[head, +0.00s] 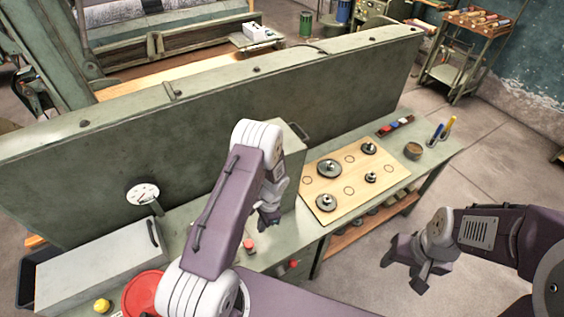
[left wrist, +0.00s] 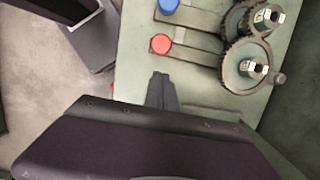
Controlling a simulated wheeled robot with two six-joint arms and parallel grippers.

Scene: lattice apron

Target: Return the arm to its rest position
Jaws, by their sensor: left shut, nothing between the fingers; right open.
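My left gripper (head: 268,218) hangs over the green bench (head: 190,218), in front of a grey-green box-like housing (head: 294,155). Its fingers also show in the left wrist view (left wrist: 162,90); they are together with nothing between them. My left arm bends up from the bottom middle and hides part of the bench. My right gripper (head: 420,280) is open and empty, out over the floor to the right of the bench.
A wooden board (head: 330,183) with several gears lies right of my left gripper. A red button (left wrist: 161,43) and metal gears (left wrist: 247,66) show near the left fingers. A grey case (head: 95,272) and red dish (head: 142,292) stand left. A tall panel (head: 200,110) backs the bench.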

